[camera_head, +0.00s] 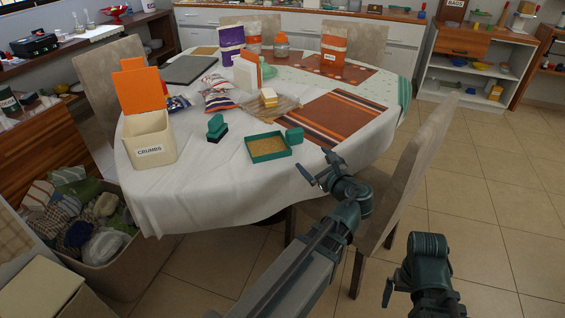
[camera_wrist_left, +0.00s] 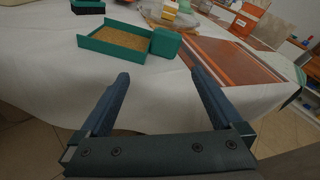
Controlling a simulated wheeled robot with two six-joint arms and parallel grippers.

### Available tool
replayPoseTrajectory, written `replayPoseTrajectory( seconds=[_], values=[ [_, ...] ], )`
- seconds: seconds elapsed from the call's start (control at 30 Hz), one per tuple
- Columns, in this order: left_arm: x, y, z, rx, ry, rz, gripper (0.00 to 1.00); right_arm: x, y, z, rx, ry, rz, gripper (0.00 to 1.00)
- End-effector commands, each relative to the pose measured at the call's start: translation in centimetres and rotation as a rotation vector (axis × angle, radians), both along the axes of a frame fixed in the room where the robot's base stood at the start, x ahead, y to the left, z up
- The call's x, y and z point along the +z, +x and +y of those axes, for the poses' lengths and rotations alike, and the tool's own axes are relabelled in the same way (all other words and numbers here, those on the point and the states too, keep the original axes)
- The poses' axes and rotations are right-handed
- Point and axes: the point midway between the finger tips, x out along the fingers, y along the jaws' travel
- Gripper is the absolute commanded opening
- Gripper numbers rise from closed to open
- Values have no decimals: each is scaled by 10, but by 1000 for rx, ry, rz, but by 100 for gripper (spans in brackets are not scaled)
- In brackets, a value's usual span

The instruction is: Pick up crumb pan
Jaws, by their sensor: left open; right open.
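The crumb pan (camera_head: 250,151) is a shallow green tray with tan crumbs inside, lying on the white tablecloth near the table's front edge. Its blocky green handle (camera_head: 294,136) sticks out at the right. In the left wrist view the pan (camera_wrist_left: 96,44) is at the upper left and the handle (camera_wrist_left: 164,44) is at its right end. My left gripper (camera_head: 317,169) is open and empty, on the near side of the handle and apart from it; its spread fingers (camera_wrist_left: 160,76) show in the wrist view. My right gripper (camera_head: 390,291) is low at the right, away from the table.
A cream bin labelled CRUMBS (camera_head: 150,147) with its orange lid raised stands left of the pan. A green and black brush (camera_head: 216,128) lies between them. A striped placemat (camera_head: 340,115) is right of the pan. A chair (camera_head: 415,160) stands close beside my left arm.

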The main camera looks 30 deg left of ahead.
Motion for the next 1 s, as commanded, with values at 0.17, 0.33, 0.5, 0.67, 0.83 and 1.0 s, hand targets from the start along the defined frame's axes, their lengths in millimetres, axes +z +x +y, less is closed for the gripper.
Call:
replayPoseTrajectory(
  seconds=[0.17, 0.33, 0.5, 0.67, 0.83, 1.0],
  values=[
    [-5, 14, 13, -66, 272, 118, 100, -37, 0, 0, 0, 0, 0, 100],
    [1, 18, 16, -86, 375, 168, 100, -43, 0, 0, 0, -1, 0, 100],
    [3, 21, 19, -86, 385, 173, 100, -42, 0, 0, 0, -1, 0, 100],
    [3, 38, 40, -82, 383, 173, 100, -42, 0, 0, 0, -1, 0, 100],
    [3, 58, 65, -83, 382, 172, 100, -42, 0, 0, 0, -1, 0, 100],
    [3, 69, 80, -85, 381, 171, 100, -42, 0, 0, 0, -1, 0, 100]
  ],
)
